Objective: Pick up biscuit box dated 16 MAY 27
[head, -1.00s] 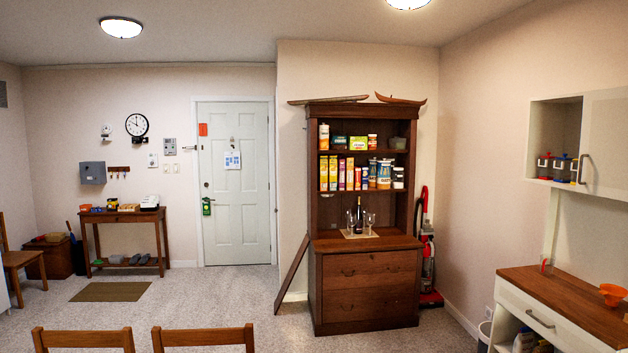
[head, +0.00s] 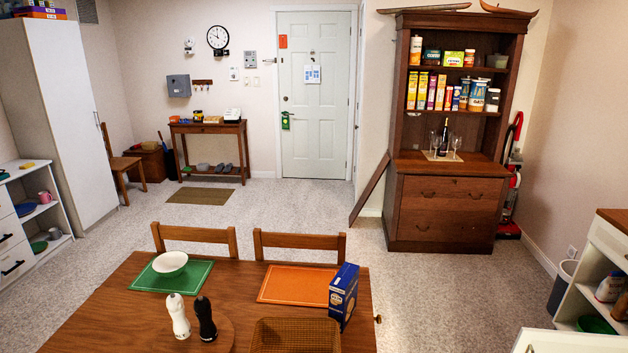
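A blue box (head: 343,297) with a picture on its front stands upright on the dining table (head: 110,325), by the right edge of the orange placemat. It may be a biscuit box; no date can be read on it. Several upright boxes and tubs stand on the shelves of the brown hutch (head: 450,130) at the far wall. A row of yellow, pink and orange boxes (head: 431,92) fills its lower shelf, and no dates are readable there either. Neither of my grippers shows in the head view.
Two chairs (head: 298,242) stand on the table's far side. On the table are a green placemat with a white bowl (head: 170,263), white (head: 178,317) and black (head: 206,318) shakers, and a wicker basket (head: 296,336). Carpet (head: 290,212) is open between table and hutch. A wooden board leans beside the hutch.

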